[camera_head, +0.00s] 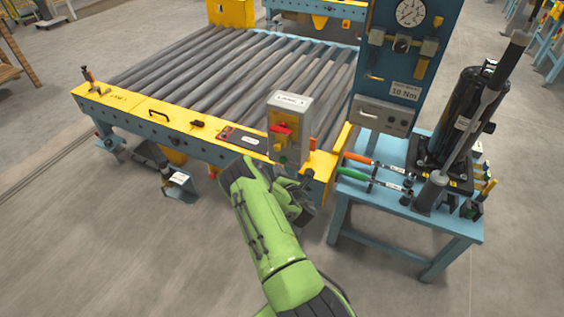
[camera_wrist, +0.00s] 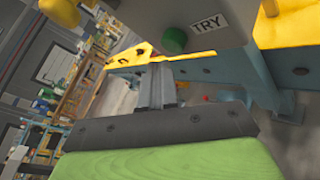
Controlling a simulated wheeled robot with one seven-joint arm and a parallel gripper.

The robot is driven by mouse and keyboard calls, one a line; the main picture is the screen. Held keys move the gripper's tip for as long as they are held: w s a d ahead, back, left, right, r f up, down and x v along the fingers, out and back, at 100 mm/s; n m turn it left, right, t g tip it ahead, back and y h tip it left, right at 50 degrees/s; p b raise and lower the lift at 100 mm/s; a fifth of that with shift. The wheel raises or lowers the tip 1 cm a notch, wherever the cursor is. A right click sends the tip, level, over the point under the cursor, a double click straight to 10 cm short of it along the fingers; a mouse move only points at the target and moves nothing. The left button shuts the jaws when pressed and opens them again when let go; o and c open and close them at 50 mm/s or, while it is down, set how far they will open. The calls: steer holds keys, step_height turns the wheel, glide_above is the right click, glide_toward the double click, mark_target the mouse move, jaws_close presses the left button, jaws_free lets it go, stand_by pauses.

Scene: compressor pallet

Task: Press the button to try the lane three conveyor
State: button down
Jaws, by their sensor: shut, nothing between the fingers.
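A grey control box (camera_head: 298,112) stands on the front rail of the roller conveyor, with a red switch handle (camera_head: 282,128) on its face. In the wrist view a round green button (camera_wrist: 173,40) shows on the box's lower face, beside a white label reading TRY (camera_wrist: 207,25). My gripper (camera_wrist: 157,72) is shut and empty, its fingertips just below the button in that picture; a gap appears between them. In the head view my green arm reaches up from the bottom, and my gripper (camera_head: 304,182) is in front of the box's lower part, with its fingertips hard to make out.
The roller conveyor (camera_head: 240,65) has a yellow front rail (camera_head: 150,108) carrying small tools and a black handle. Open floor lies front left.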

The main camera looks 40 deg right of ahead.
steer(key=shift+w+d, duration=0.15)
steer(key=shift+d, duration=0.25)
steer(key=shift+w+d, duration=0.15)
steer(key=shift+d, duration=0.35)
stand_by(0.7)
steer(key=shift+a, duration=0.1)
steer(key=shift+s+a+b, duration=0.3)
steer(key=shift+a+b, duration=0.3)
steer(key=shift+a, duration=0.2)
steer(key=a+b, duration=0.1)
steer(key=s+a+b, duration=0.1)
steer(key=a+b, duration=0.2)
steer(key=shift+s+a, duration=0.35)
